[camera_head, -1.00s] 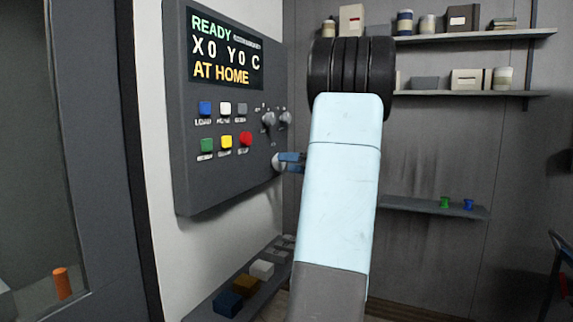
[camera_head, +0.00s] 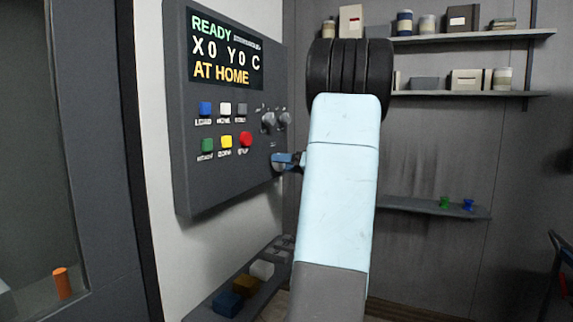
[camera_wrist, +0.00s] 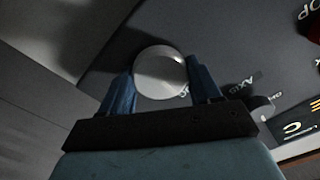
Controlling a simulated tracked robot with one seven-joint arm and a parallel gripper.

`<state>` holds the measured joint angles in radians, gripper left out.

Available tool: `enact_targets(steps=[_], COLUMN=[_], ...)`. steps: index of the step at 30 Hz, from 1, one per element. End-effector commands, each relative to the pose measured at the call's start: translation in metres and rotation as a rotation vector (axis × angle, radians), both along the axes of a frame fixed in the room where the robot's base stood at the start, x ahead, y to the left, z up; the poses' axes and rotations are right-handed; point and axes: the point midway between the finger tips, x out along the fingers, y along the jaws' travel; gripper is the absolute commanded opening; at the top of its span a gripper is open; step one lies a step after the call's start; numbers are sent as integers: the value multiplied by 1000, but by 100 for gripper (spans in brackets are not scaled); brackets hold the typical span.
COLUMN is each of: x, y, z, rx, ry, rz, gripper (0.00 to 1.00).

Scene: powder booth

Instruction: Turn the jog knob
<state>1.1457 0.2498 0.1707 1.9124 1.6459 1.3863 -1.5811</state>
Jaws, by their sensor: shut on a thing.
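The jog knob is a round pale grey knob low on the right of the control panel (camera_head: 228,180); in the wrist view the jog knob (camera_wrist: 160,73) sits between the two blue fingers. My gripper (camera_wrist: 160,82) is shut on it, with one finger on each side. In the head view my gripper (camera_head: 284,161) reaches the panel's lower right, and its fingers and my arm hide much of the knob. The panel screen (camera_head: 225,50) reads READY, X0 Y0 C and AT HOME.
Coloured buttons, with a red one (camera_head: 245,139), lie left of my gripper. Two smaller knobs (camera_head: 268,121) sit just above it. A low ledge (camera_head: 207,305) with several blocks runs below the panel. Shelves (camera_head: 470,94) with boxes and jars hang on the back wall.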

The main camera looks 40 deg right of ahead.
Motion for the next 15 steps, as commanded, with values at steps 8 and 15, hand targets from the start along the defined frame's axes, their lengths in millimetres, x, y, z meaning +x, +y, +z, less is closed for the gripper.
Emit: enact_targets(steps=[8,15], x=[-1,-3], y=[-9,-6], z=[-1,-3], rx=[2,45], ry=[3,22], rz=[-8,-12], gripper=[33,32])
